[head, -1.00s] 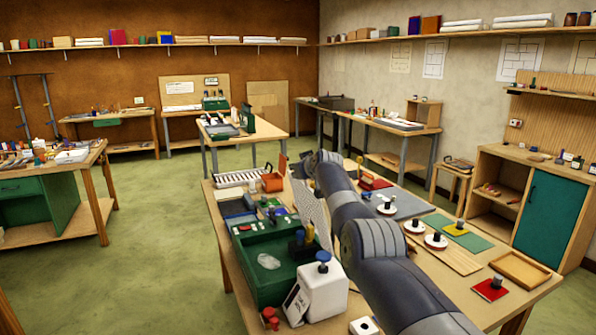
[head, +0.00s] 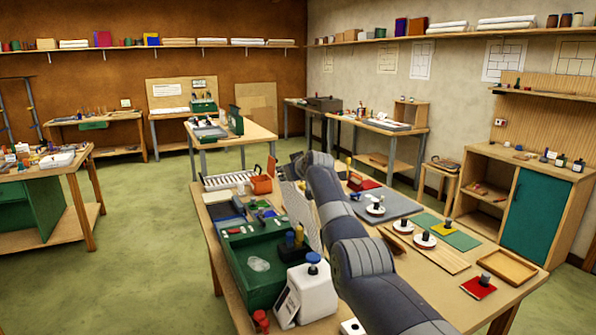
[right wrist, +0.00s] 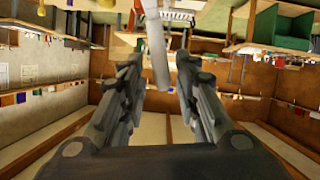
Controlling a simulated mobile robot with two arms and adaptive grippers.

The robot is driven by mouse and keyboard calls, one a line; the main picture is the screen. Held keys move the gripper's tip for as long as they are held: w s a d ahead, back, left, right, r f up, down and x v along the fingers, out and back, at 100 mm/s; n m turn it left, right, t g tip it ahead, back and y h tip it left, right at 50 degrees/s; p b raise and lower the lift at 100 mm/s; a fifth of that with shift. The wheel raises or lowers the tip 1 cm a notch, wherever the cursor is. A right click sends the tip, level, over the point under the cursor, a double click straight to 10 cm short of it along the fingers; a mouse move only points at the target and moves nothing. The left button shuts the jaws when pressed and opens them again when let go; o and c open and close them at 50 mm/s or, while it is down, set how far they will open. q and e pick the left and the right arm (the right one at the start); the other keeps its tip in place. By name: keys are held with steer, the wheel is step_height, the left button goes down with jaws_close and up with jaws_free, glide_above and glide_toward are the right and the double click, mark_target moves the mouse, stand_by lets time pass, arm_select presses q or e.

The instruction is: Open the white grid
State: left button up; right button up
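A pale, perforated white grid (head: 302,212) stands steeply tilted beside the green box (head: 232,280) on the near bench. My right arm crosses in front of it and hides part of it. My right gripper is largely hidden by its own arm in the head view, near the grid's far upper end. In the right wrist view my right gripper (right wrist: 158,62) has its two fingers apart. A narrow pale strip (right wrist: 156,45) shows between them, perhaps the grid edge-on; I cannot tell whether they touch. My left gripper is not in view.
A white bottle with a blue cap (head: 307,290) stands close to the arm and the green box. An orange container (head: 262,185) and a slatted white tray (head: 229,180) sit at the bench's far end. Suction-cup-like discs (head: 424,239) and boards lie to the right.

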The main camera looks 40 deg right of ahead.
steer(key=shift+v, duration=0.85)
steer(key=v, duration=0.9)
steer(key=shift+a+f, duration=0.1)
steer(key=shift+f, duration=0.05)
